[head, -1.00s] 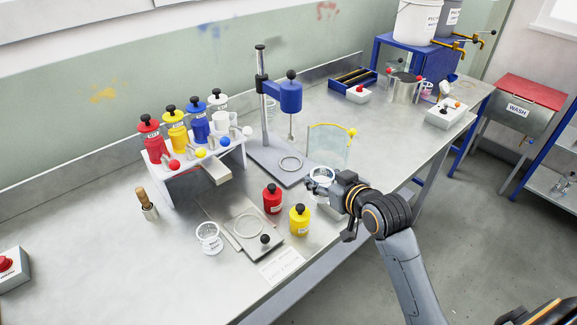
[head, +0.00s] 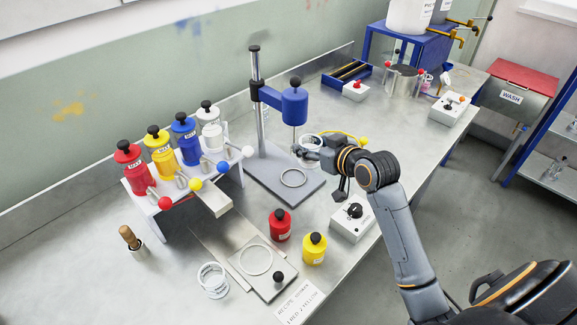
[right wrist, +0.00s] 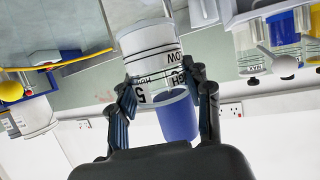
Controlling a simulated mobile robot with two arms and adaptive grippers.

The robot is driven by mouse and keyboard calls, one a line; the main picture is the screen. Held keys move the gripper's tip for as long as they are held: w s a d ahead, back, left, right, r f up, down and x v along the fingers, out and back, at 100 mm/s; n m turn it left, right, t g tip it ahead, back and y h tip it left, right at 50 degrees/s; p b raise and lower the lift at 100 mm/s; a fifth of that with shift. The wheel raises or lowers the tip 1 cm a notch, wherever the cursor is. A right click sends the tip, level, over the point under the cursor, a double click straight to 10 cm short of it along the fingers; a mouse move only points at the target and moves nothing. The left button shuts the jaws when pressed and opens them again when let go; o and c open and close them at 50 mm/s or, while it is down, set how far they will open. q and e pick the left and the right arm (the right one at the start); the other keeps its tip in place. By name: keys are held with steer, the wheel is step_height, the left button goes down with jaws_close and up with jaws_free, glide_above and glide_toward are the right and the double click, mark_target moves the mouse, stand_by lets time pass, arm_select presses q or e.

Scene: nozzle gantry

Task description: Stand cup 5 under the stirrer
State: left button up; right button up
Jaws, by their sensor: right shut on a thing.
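Cup 5 (right wrist: 150,50) is a clear cup with black level lines and a "5". My right gripper (right wrist: 163,90) is shut around it in the right wrist view. In the head view the cup (head: 309,140) shows partly behind my right gripper (head: 313,151), just right of the stirrer's thin rod. The stirrer (head: 290,103) has a blue head on a metal post. My left gripper is not in view.
A dial box (head: 345,224), red jar (head: 280,226) and yellow jar (head: 314,250) stand in front. A dispenser rack (head: 215,201) is at the left. Another clear cup (head: 213,279) stands front left.

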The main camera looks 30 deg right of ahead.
steer(key=f, duration=1)
steer(key=shift+s+f, duration=0.3)
steer(key=shift+s, duration=0.05)
steer(key=w, duration=0.3)
steer(key=w+p, duration=0.1)
steer(key=shift+w+a+f, duration=0.15)
steer(key=shift+f, duration=0.15)
steer(key=shift+w, duration=0.35)
steer(key=shift+w+a+r+p, duration=0.15)
steer(key=shift+w+p, duration=0.25)
steer(key=shift+w, duration=0.8)
steer(key=shift+w+f, duration=0.35)
steer(key=shift+f, duration=0.45)
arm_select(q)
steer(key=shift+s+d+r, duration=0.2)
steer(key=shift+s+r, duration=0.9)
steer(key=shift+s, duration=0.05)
arm_select(e)
steer(key=shift+s, duration=0.1)
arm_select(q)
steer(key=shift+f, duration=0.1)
